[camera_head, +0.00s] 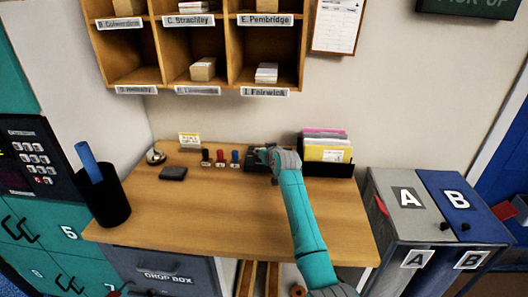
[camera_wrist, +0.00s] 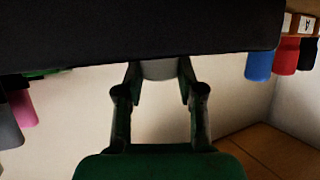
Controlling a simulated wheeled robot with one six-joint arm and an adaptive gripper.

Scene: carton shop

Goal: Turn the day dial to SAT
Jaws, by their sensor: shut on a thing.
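A dark device (camera_head: 256,153) stands at the back of the wooden desk, largely hidden behind my arm. In the wrist view the dark device (camera_wrist: 130,28) fills the top, and a grey round knob (camera_wrist: 160,69), apparently the day dial, juts from it. My gripper (camera_wrist: 160,82) has its two fingers on either side of this knob and is shut on it. In the head view my gripper (camera_head: 272,162) is at the device, with its fingers mostly hidden. No day letters can be read on the dial, so its setting cannot be told.
Several stamps (camera_head: 220,158) stand left of the device, with a dark pad (camera_head: 173,173) farther left. A black holder (camera_head: 328,168) with coloured papers stands close on the right. A pen cup (camera_head: 108,204) is at the desk's left edge. The front desktop is clear.

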